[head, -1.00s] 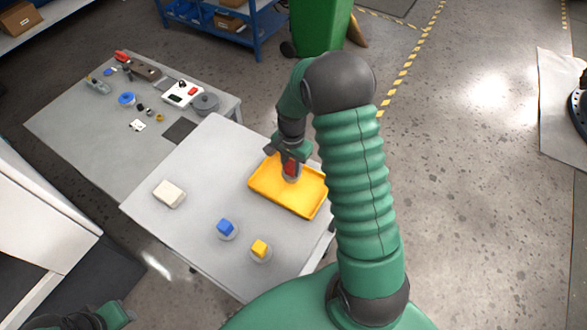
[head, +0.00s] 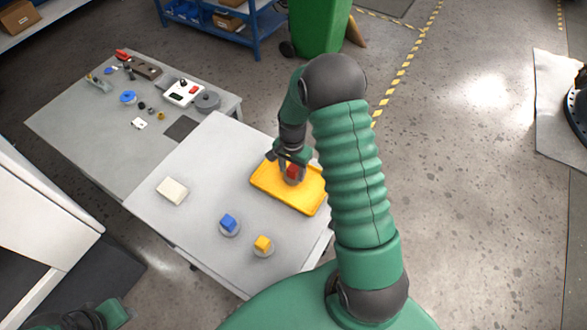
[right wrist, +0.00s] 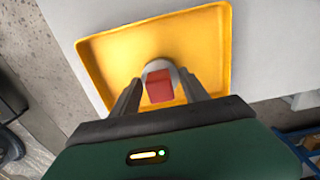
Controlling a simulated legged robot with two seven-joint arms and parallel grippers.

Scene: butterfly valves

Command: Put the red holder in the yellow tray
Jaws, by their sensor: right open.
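The yellow tray (head: 309,200) lies on the light table, and it fills much of the right wrist view (right wrist: 195,38). The red holder (head: 292,171), a red block on a round grey base, is inside the tray area; in the right wrist view (right wrist: 160,87) it sits between my fingers. My right gripper (head: 288,158) is open above the tray, its fingers on either side of the holder and apart from it in the right wrist view (right wrist: 165,92). Whether the base rests on the tray floor looks likely but is partly hidden. My left gripper (head: 112,314) shows only partly at the bottom left edge.
A blue holder (head: 229,224) and a yellow holder (head: 263,245) stand on the table in front of the tray. A white block (head: 172,190) lies at the left. A grey table (head: 80,130) with several small parts adjoins behind.

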